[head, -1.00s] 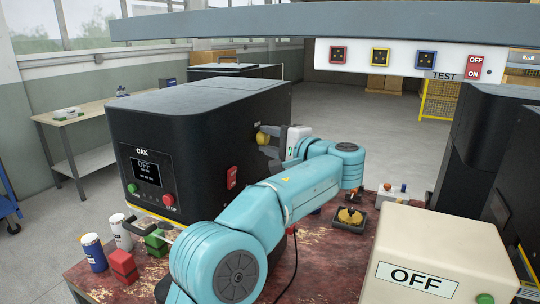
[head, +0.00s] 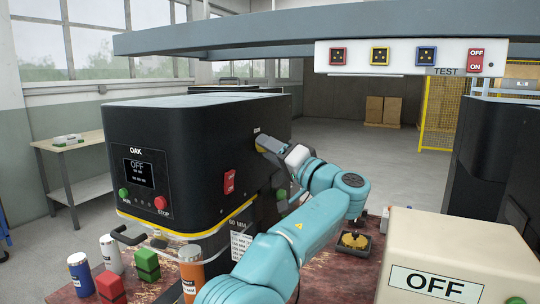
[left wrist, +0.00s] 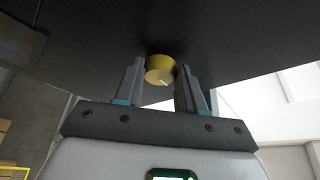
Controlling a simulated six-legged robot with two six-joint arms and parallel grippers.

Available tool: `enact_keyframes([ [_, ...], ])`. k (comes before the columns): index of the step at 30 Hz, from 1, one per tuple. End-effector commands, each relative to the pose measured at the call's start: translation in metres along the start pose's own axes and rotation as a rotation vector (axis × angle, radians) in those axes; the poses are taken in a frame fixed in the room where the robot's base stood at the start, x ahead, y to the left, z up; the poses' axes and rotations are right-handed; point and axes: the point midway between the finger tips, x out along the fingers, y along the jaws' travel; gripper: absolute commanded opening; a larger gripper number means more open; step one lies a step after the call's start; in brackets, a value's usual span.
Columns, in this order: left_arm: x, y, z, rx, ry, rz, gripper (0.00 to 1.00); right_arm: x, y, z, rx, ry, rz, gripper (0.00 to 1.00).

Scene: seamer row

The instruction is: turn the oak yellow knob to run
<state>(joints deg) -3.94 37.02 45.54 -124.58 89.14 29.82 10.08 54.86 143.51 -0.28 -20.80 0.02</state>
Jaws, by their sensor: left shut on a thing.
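The OAK machine (head: 190,160) is a large black box with a display reading OFF. Its yellow knob (left wrist: 160,68) shows in the left wrist view as a short round cap with a white pointer line, on a dark face. My left gripper (head: 262,143) reaches the machine's right side face in the head view and hides the knob there. In the left wrist view its two fingers (left wrist: 160,82) stand on either side of the knob, shut on it. My right gripper is not in view.
A green button (head: 123,193), a red STOP button (head: 160,203) and a red switch (head: 229,182) are on the machine. Bottles and blocks stand at the lower left. A cream box reading OFF (head: 440,262) is at lower right. A beam with a switch panel (head: 405,57) hangs above.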

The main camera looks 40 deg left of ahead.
Motion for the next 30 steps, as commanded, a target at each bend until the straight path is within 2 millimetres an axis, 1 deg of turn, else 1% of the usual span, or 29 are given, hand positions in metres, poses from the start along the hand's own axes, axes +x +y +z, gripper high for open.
enact_keyframes([
  [9,0.0003,0.0000,-0.0011,-0.080,0.004,-0.034,0.09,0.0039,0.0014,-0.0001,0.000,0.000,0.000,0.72],
  [23,0.0006,-0.0009,-0.0017,-0.091,0.005,-0.038,0.09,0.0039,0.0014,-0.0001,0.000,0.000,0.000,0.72],
  [24,0.0007,-0.0010,-0.0016,-0.091,0.005,-0.038,0.49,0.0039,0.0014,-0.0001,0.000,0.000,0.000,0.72],
  [25,0.0006,-0.0009,-0.0016,-0.091,0.004,-0.038,0.58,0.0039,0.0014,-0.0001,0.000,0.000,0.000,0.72],
  [26,0.0006,-0.0008,-0.0015,-0.091,0.004,-0.038,0.64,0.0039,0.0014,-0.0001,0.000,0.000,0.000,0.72],
  [30,0.0005,-0.0003,-0.0010,-0.089,0.003,-0.037,0.64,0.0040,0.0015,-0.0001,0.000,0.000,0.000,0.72],
])
